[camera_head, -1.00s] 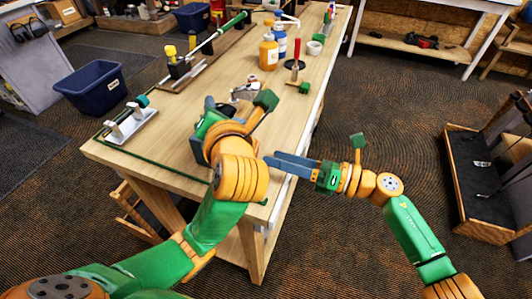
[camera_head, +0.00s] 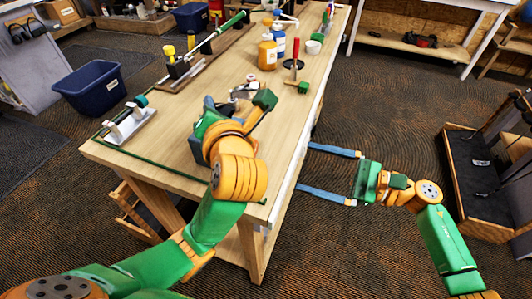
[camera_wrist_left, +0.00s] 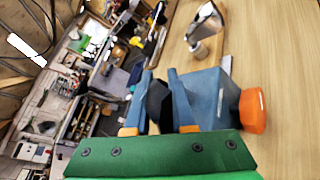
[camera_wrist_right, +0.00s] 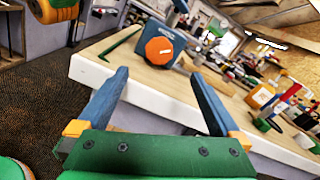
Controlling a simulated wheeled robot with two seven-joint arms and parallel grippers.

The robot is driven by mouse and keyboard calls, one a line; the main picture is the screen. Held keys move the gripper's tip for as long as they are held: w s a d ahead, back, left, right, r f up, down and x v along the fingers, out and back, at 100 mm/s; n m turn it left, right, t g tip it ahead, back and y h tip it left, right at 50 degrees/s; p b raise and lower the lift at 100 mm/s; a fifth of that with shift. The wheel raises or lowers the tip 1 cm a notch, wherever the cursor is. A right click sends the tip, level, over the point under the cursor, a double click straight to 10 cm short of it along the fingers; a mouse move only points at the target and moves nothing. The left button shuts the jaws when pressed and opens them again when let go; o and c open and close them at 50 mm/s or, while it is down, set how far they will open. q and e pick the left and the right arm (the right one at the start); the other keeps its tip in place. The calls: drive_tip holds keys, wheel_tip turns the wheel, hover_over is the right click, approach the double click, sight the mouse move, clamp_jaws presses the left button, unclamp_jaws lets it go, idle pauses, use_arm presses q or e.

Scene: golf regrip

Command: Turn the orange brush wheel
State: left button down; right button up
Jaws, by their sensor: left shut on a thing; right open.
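The orange brush wheel (camera_wrist_right: 159,51) is a round disc on the side of a blue box-shaped body (camera_wrist_right: 176,38) on the workbench, seen in the right wrist view. The wheel also shows at the right in the left wrist view (camera_wrist_left: 252,111). In the head view my left arm hides most of it. My left gripper (camera_wrist_left: 162,85) is shut on a black part (camera_wrist_left: 159,104) beside the blue body. My right gripper (camera_head: 305,167) is open and empty, off the bench's right edge. In the right wrist view the wheel appears beyond and between its fingers (camera_wrist_right: 160,75).
The wooden workbench (camera_head: 150,165) has a white front edge. A metal-bladed piece (camera_wrist_left: 206,22) stands near the blue body. Orange (camera_head: 268,52) and blue (camera_head: 279,40) bottles and a red-handled tool (camera_head: 295,60) stand farther back. Open floor lies right of the bench.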

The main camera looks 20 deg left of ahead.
drive_tip(key=shift+n, duration=0.6)
drive_tip(key=a, duration=1.1)
drive_tip(key=shift+w+a, duration=0.3)
drive_tip(key=shift+a, duration=0.05)
drive_tip(key=c, duration=1.3)
